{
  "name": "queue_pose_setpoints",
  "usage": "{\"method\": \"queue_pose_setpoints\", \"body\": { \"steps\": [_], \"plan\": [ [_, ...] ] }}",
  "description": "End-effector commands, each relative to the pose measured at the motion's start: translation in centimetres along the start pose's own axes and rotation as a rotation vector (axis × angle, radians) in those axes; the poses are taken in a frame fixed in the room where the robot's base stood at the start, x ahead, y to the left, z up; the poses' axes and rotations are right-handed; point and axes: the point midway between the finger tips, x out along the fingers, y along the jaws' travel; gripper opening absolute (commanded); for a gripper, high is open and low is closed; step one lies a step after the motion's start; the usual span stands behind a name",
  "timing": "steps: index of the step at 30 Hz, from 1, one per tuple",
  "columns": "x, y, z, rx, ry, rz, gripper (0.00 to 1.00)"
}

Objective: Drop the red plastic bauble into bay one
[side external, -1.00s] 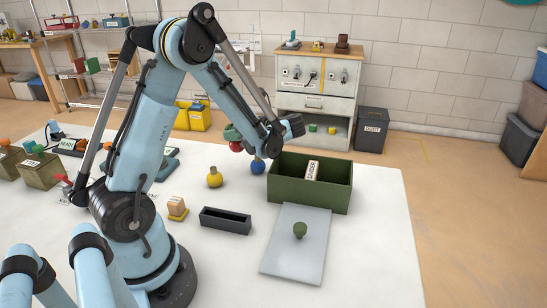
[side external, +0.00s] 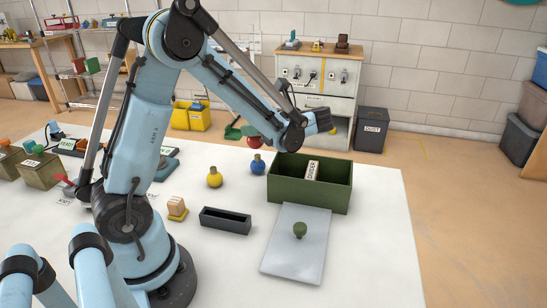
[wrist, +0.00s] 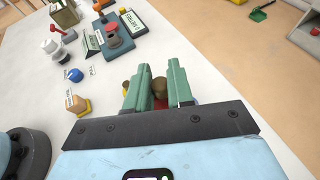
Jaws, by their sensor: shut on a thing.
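My gripper (wrist: 152,82) has its teal fingers closed around the red plastic bauble (wrist: 160,104), of which only a little red shows between them, under brownish round parts. In the side external view the red bauble (side external: 254,142) shows just left of my forearm, above the far side of the table; my fingers there are mostly hidden. The green box (side external: 310,196) stands open on the table, right of and nearer than the bauble. A white piece marked DIVIDER (side external: 312,170) stands inside it. No bay number is readable, and its floor is hidden.
A grey lid (side external: 295,255) with a green knob lies in front of the box. The table's right front is clear.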

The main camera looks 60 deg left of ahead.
Motion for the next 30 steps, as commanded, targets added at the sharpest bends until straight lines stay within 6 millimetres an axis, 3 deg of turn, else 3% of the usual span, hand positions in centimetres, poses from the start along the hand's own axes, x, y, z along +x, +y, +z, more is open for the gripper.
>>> {"method": "queue_pose_setpoints", "body": {
  "steps": [5,9,15,18,23,30],
  "plan": [
    [-4.7,-2.5,-1.3,0.073,0.003,-0.175,0.0],
    [-10.1,-4.4,-2.9,0.149,0.003,-0.359,0.0],
    [-16.8,-5.6,-4.7,0.238,0.001,-0.572,0.0],
    [-19.0,-5.7,-5.3,0.265,0.0,-0.639,0.0],
    [-20.7,-5.8,-5.9,0.287,-0.001,-0.69,0.0],
    [-20.1,-5.8,-7.8,0.289,-0.001,-0.695,0.0]
  ]
}}
